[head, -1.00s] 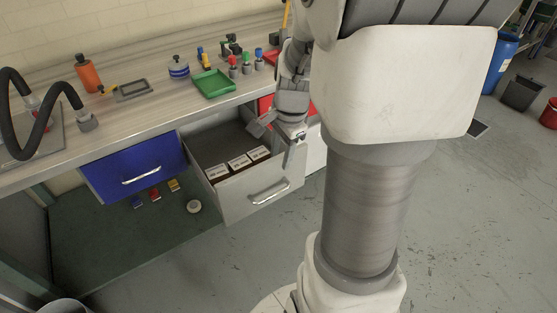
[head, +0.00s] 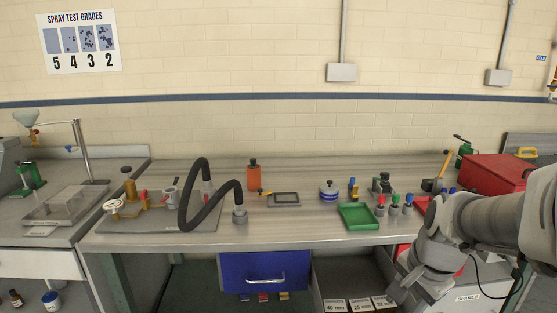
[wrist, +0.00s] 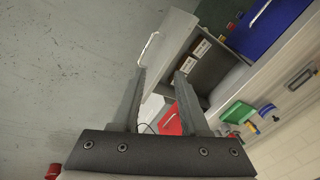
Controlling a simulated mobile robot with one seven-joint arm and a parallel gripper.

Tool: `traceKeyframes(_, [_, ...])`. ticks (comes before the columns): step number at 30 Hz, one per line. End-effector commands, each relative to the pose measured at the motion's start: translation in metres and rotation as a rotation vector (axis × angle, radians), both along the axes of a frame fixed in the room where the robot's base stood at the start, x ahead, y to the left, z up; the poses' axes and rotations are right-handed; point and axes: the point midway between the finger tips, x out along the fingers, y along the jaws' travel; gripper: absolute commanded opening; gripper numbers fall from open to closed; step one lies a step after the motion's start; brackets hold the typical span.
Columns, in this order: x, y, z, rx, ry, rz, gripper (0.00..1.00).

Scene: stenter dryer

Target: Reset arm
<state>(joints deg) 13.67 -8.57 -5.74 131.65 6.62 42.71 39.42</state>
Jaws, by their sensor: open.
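My gripper (wrist: 160,75) is open in the wrist view, its two dark fingers apart with nothing between their tips. In the head view my arm (head: 490,222) reaches in from the right edge, and its wrist end hangs at the bench's front edge, at the right side of the open drawer (head: 325,285). The fingertips are not clear in the head view. The drawer holds white-labelled boxes (head: 362,305); in the wrist view the boxes (wrist: 201,48) lie beyond the fingers.
The bench (head: 300,232) carries a green tray (head: 358,216), an orange bottle (head: 253,177), a black hose (head: 185,212) and a red toolbox (head: 495,174). A blue drawer (head: 262,268) is shut. Bare floor (wrist: 60,70) shows left of my gripper in the wrist view.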

Motion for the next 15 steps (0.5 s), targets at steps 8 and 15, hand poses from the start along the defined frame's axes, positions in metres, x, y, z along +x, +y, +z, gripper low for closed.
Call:
traceKeyframes(8, [-0.045, 0.059, 0.092, -0.182, -0.117, 0.532, 0.45])
traceKeyframes(15, [-0.085, 0.088, 0.132, -0.345, -0.185, 0.892, 0.45])
